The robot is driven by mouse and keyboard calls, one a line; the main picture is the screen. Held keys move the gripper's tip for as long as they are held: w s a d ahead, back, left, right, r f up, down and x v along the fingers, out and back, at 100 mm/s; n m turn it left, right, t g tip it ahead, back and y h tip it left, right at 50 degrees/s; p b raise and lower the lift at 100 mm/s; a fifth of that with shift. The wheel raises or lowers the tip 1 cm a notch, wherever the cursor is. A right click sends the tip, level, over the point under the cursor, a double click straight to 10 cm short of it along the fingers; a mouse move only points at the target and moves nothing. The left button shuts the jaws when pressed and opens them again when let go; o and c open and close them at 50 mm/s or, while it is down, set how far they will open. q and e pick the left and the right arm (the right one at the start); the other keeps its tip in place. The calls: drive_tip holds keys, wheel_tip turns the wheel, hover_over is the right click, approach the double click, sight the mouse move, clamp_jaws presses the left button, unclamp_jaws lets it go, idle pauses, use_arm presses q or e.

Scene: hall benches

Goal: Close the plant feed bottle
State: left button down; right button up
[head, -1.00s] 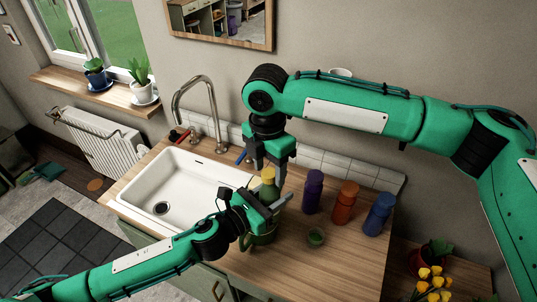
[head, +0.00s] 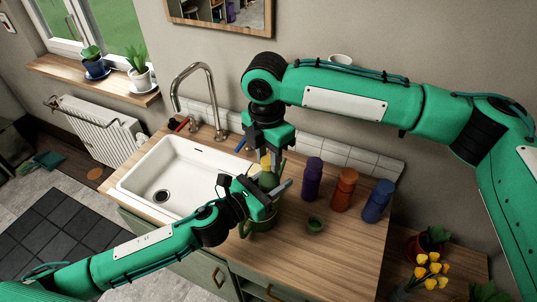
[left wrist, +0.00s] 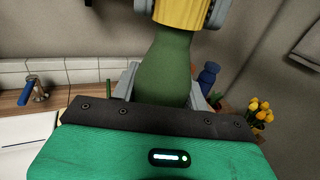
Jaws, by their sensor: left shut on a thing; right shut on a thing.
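The plant feed bottle (head: 269,180) is green and upright above the wooden counter. My left gripper (head: 272,190) is shut on its body, which fills the middle of the left wrist view (left wrist: 165,70). The yellow cap (left wrist: 181,12) is at the top of the bottle's neck. My right gripper (head: 266,158) comes down from above and is shut on the cap, with its fingers on both sides of it. Cap and neck meet in the left wrist view, but I cannot tell how tightly the cap sits. The bottle's base is hidden behind my left gripper.
A white sink (head: 135,181) with a tap (head: 219,110) is to the left. Purple (head: 312,180), orange (head: 343,190) and blue (head: 377,203) bottles stand to the right. The counter's right front is clear.

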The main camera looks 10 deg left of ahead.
drive_tip(key=o, duration=1.1)
drive_tip(key=shift+o, duration=0.2)
wheel_tip(320, 180, up, 12)
drive_tip(key=shift+w+a, duration=0.15)
drive_tip(key=shift+a, duration=0.05)
